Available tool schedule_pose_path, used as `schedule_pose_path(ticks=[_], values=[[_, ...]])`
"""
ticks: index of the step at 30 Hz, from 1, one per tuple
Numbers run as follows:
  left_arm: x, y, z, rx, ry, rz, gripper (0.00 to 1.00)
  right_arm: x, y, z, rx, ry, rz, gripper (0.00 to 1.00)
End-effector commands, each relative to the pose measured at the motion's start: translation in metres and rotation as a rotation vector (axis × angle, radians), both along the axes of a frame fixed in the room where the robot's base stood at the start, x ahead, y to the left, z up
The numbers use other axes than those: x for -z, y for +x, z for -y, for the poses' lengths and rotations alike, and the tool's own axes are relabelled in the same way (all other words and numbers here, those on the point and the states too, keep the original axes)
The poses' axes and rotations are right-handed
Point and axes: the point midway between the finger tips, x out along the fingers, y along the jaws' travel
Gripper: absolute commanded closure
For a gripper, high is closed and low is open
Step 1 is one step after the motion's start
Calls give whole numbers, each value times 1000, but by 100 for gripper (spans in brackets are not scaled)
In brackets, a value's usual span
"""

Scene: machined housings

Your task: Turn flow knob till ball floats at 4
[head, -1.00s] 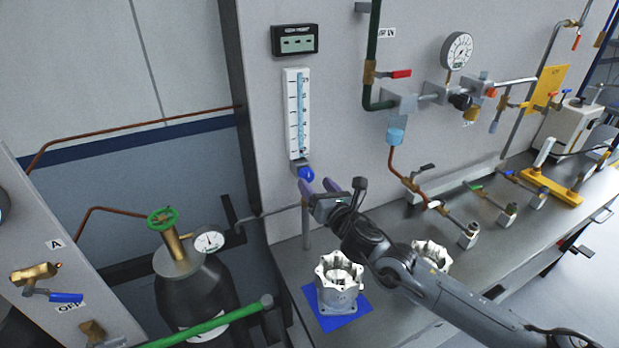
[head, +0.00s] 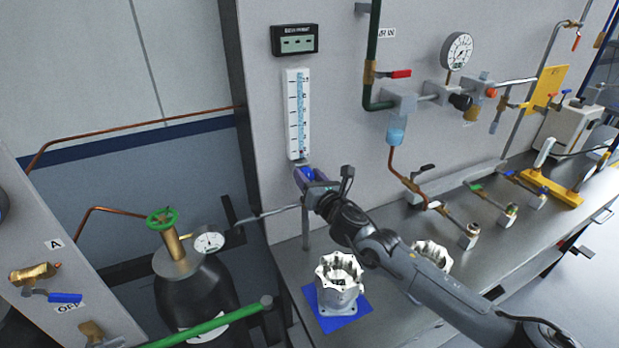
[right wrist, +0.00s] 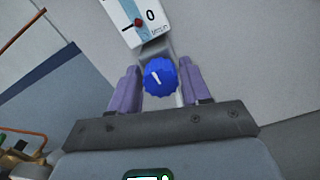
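The flowmeter (head: 297,115) is a white scale with a pale blue tube, mounted on the grey panel. In the right wrist view its lower end (right wrist: 150,18) shows a red ball (right wrist: 138,22) close to the 0 mark. The blue flow knob (right wrist: 160,77) with a white pointer line sits just below the scale. My right gripper (head: 305,174) is at the knob in the head view. In the right wrist view its purple fingers (right wrist: 155,88) stand open on either side of the knob, with gaps visible. My left gripper is not in view.
A digital display (head: 295,40) hangs above the flowmeter. A machined housing (head: 338,283) stands on a blue mat (head: 352,318) below my right arm. A pressure gauge (head: 457,50) and red-handled valve (head: 393,74) are to the right. A gas cylinder (head: 195,295) stands at left.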

Motion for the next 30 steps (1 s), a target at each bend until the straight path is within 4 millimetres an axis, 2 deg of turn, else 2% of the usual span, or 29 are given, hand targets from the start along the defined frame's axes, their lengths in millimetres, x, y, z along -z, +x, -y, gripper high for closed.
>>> schedule_pose_path(ticks=[1, 7, 20, 30], values=[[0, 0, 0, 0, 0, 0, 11, 0, 0, 0, 0, 0, 0, 61], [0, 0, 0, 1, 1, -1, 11, 0, 0, 0, 0, 0, 0, 92], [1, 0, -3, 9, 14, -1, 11, -1, 0, 1, 1, 52, -20, 91], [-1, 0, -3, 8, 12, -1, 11, -1, 0, 1, 0, 275, -110, 91]])
